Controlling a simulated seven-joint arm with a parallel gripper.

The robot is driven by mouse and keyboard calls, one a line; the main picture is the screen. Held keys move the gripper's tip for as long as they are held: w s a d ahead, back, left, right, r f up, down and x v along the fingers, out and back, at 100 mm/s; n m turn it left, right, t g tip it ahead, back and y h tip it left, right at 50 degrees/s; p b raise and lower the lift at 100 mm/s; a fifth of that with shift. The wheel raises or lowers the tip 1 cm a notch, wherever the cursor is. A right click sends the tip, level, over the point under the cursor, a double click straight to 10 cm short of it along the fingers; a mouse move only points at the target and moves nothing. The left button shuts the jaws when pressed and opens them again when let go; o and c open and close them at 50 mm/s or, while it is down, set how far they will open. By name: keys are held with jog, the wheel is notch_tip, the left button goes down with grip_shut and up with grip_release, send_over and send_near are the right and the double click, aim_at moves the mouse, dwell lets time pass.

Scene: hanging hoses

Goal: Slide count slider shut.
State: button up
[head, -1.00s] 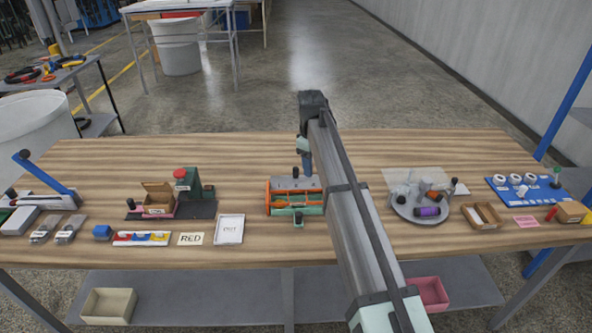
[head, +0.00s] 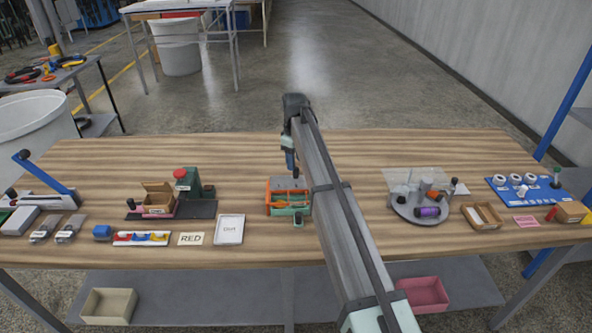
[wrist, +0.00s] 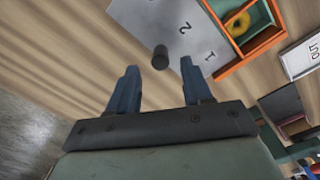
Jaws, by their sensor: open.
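The count slider is an orange and green box (head: 287,196) at the middle of the table, partly hidden by my arm. In the wrist view its orange rim (wrist: 222,27) shows at the top right, with a yellow ring in an open green compartment. A grey plate (wrist: 168,22) with the numbers 1 and 2 sticks out from the box. A dark round knob (wrist: 160,57) stands by the plate's edge. My gripper (head: 291,170) is above the box's far side, fingers down. In the wrist view its blue fingers (wrist: 160,72) are open and empty, with the knob beyond and between the tips.
A white framed card (head: 229,229) lies left of the box, and a green and pink device (head: 188,190) stands farther left. A grey round tray (head: 420,213) with items is to the right. The table behind the box is clear.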

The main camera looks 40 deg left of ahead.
aim_at(296, 179)
jog(key=shift+w+f, duration=0.1)
jog(key=shift+f, duration=2.3)
grip_shut()
